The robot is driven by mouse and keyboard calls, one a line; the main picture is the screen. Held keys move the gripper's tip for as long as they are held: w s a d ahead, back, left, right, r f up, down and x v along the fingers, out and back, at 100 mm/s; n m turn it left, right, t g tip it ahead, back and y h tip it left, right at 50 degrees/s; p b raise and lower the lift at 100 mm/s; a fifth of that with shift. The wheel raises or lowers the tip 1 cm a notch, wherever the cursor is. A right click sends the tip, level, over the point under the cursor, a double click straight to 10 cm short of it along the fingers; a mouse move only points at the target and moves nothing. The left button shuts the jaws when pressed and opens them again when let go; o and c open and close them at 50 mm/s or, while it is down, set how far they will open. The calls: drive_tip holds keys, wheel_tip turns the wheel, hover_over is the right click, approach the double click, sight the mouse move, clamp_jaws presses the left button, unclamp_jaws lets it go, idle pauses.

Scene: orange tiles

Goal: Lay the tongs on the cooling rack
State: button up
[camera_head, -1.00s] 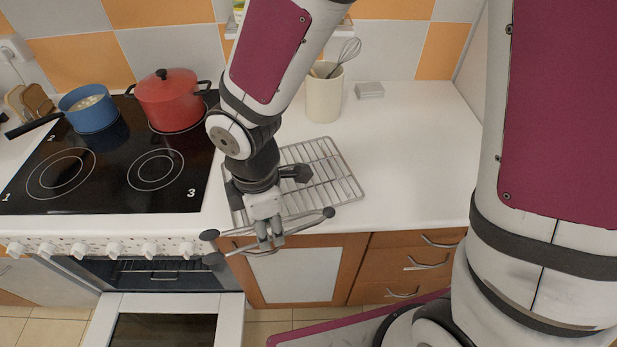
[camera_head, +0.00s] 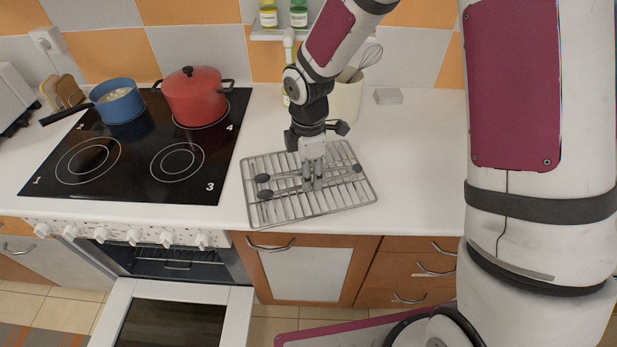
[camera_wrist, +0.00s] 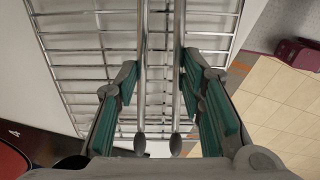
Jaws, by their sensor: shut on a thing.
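The tongs (camera_head: 264,179) are two thin metal arms with dark oval tips. They lie roughly left to right over the cooling rack (camera_head: 262,221), a grey wire grid on the white counter. My gripper (camera_head: 313,183) is shut on the tongs near their middle, low above the rack. In the wrist view the tongs (camera_wrist: 142,85) run between the teal finger pads of my gripper (camera_wrist: 160,75), dark tips toward the camera. The rack (camera_wrist: 60,85) is behind them. I cannot tell whether the tongs touch the wires.
A black hob (camera_head: 130,180) with a blue pan (camera_head: 118,103) and a red pot (camera_head: 195,98) is left of the rack. A utensil crock (camera_head: 346,101) stands behind it, with a small grey block (camera_head: 388,96) to the right. The counter (camera_head: 420,150) right of the rack is clear. The oven door is open.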

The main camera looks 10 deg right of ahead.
drive_tip(key=shift+f, duration=1.05)
drive_tip(key=shift+f, duration=0.15)
drive_tip(key=o, duration=1.2)
